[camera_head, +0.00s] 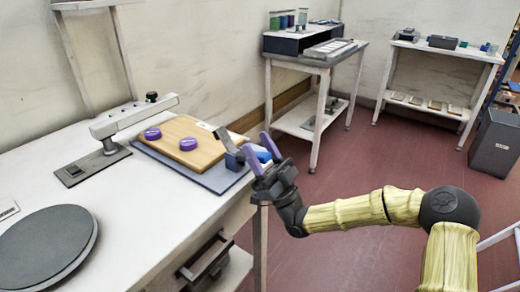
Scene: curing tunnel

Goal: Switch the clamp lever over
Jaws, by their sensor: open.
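The clamp lever (226,140) looks like a flat grey bar, tilted up and leaning left over the right end of a wooden board (178,144). Its foot meets a blue-grey clamp block (234,160) at the board's right edge. A bright blue part (263,156) shows just right of the block, partly behind my fingers. My gripper (261,151) is open, with two purple-tipped fingers pointing up, just right of the lever in the picture. The fingers hide part of the clamp. I cannot tell whether they touch it.
A dark round plate (45,245) lies at front left. Floor (345,170) is clear beyond my arm.

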